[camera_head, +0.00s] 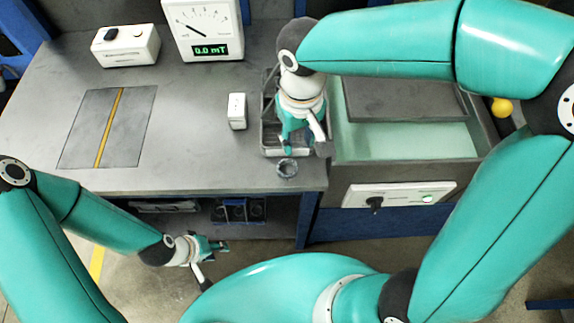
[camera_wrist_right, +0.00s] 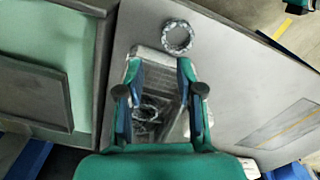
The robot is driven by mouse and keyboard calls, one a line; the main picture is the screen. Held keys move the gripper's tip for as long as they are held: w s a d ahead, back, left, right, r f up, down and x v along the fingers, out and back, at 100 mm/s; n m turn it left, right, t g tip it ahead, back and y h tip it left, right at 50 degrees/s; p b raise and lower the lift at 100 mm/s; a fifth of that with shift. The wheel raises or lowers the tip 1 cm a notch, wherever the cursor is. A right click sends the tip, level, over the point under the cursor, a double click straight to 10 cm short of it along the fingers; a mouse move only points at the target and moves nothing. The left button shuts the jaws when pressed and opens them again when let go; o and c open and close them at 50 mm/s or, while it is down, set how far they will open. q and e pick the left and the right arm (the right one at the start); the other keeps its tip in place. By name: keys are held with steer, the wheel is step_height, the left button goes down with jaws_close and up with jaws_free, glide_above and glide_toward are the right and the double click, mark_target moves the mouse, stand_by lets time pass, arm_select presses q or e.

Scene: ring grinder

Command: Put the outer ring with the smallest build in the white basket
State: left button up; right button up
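A small metallic grey ring (camera_head: 287,168) lies on the bench near its front edge, just outside a light grey basket (camera_head: 268,150). The ring (camera_wrist_right: 178,36) also shows in the right wrist view, beyond the fingertips and apart from them. The basket (camera_wrist_right: 147,54) is beneath my right gripper (camera_wrist_right: 160,66), which points down with its fingers apart. In the head view my right gripper (camera_head: 304,143) covers much of the basket. Ring-like shapes (camera_wrist_right: 150,108) show inside the basket, partly hidden. My left gripper (camera_head: 214,259) is open and empty, in front of the bench.
A small white block (camera_head: 237,111) stands left of the basket. A gauge reading 0.0 mT (camera_head: 204,30) and a white box (camera_head: 125,46) stand at the back. A green-tinted trough (camera_head: 400,140) is at the right. A blue holder (camera_head: 238,210) sits on the lower shelf.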

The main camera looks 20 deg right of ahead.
mark_target(295, 163)
steer(key=f, duration=0.8)
steer(key=shift+s+a+f, duration=0.1)
steer(key=shift+s+a, duration=0.05)
steer(key=shift+a, duration=0.1)
steer(key=shift+c, duration=0.2)
jaws_close()
